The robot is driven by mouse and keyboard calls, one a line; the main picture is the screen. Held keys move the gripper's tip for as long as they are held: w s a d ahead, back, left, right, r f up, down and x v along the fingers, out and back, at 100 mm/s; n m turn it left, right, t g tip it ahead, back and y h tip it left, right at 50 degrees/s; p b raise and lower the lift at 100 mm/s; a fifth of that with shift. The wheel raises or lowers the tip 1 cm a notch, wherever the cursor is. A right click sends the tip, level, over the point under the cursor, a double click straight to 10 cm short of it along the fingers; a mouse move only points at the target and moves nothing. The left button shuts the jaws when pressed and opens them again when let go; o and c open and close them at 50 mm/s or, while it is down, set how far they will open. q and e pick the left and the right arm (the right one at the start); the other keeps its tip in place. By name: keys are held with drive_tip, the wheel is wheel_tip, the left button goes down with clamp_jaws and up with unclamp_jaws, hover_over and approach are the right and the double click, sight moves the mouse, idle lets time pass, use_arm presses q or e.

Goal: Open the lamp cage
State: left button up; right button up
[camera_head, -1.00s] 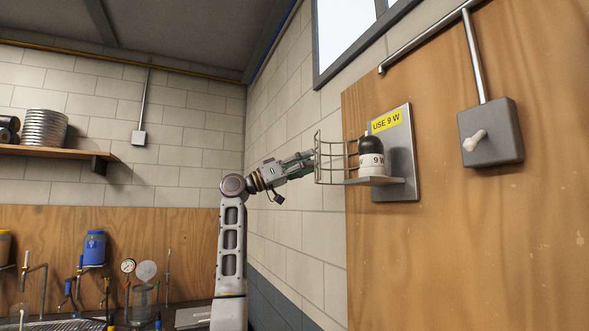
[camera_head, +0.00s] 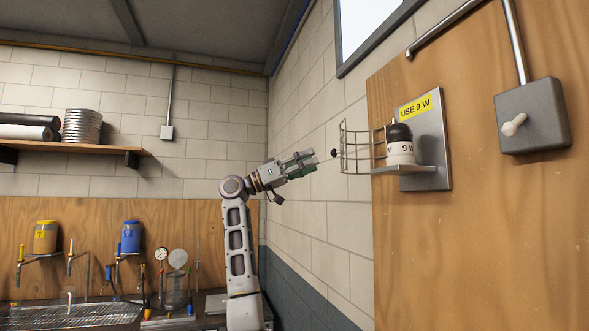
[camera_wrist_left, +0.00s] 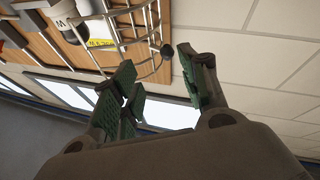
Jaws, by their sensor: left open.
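The wire lamp cage (camera_head: 357,148) stands out to the left of the lamp (camera_head: 399,152), with the lamp's front largely uncovered. The lamp has a black top and a white band marked 9 W, and sits upright on a small metal shelf. A dark round knob (camera_head: 334,153) sticks out from the cage's left side. My left gripper (camera_head: 314,160) is open and empty, just left of the knob with a small gap. In the left wrist view its green-padded fingers (camera_wrist_left: 160,82) are apart, and the knob (camera_wrist_left: 167,51) and cage wires (camera_wrist_left: 135,30) are beyond them. My right gripper is not in view.
The lamp's metal backplate (camera_head: 433,145) with a yellow USE 9 W label is on a wooden wall panel (camera_head: 480,230). A grey switch box (camera_head: 545,118) is to its right. A bench with jars and taps is at lower left.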

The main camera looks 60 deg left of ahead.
use_arm(q)
drive_tip(key=shift+v, duration=1.95)
